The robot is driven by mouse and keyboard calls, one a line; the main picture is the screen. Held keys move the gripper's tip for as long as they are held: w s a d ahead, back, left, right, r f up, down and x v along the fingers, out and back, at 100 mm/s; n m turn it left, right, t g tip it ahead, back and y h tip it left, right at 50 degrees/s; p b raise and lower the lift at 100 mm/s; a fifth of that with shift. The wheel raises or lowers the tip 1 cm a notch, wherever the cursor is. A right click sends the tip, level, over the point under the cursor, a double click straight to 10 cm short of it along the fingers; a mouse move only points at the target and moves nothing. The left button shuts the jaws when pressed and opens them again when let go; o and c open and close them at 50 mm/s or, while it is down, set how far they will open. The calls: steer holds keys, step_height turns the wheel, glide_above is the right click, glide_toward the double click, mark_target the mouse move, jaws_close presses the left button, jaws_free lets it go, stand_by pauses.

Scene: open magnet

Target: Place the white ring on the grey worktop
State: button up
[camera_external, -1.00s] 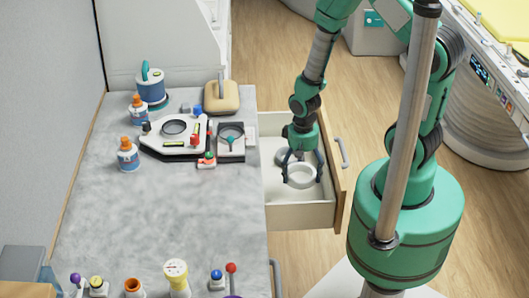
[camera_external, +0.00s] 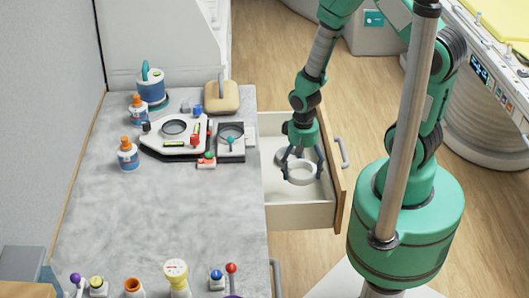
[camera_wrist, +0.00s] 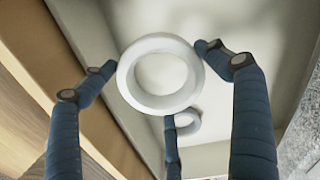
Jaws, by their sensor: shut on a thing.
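The white ring (camera_external: 300,182) is in the open drawer, between the fingers of my gripper (camera_external: 302,170). In the wrist view, the ring (camera_wrist: 125,76) faces the camera. The dark blue fingers of my gripper (camera_wrist: 160,78) are spread around its outer edge, shut on it. I cannot tell whether it touches the drawer floor. The grey worktop (camera_external: 185,220) is left of the drawer, with a wide bare patch in its middle and front.
Bottles (camera_external: 128,158), a white device (camera_external: 176,139) and a tan block (camera_external: 221,98) stand at the worktop's back.

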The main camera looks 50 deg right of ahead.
step_height(320, 180, up, 21)
steer(key=a+n+p, duration=0.3)
steer(key=a+n, duration=0.1)
steer(key=a, duration=1.4)
steer(key=s+a+f+n, duration=0.1)
steer(key=s+a, duration=0.1)
steer(key=a, duration=0.2)
steer(key=s+a+f+n+p, duration=0.1)
steer(key=s+a, duration=0.1)
steer(key=a, duration=0.2)
steer(key=s+a+f+n+p, duration=0.1)
steer(key=s+a, duration=0.1)
steer(key=a, duration=0.2)
steer(key=shift+s+a+f, duration=0.15)
steer(key=shift+s+f, duration=0.1)
steer(key=shift+f, duration=0.05)
steer(key=shift+f+p, duration=0.3)
steer(key=shift+f, duration=0.25)
steer(key=w+a, duration=0.3)
steer(key=w, duration=0.1)
steer(key=w+a+f+b, duration=0.1)
steer(key=w+a, duration=0.6)
steer(key=w, duration=0.1)
steer(key=shift+a+f, duration=0.25)
steer(key=shift+a, duration=0.05)
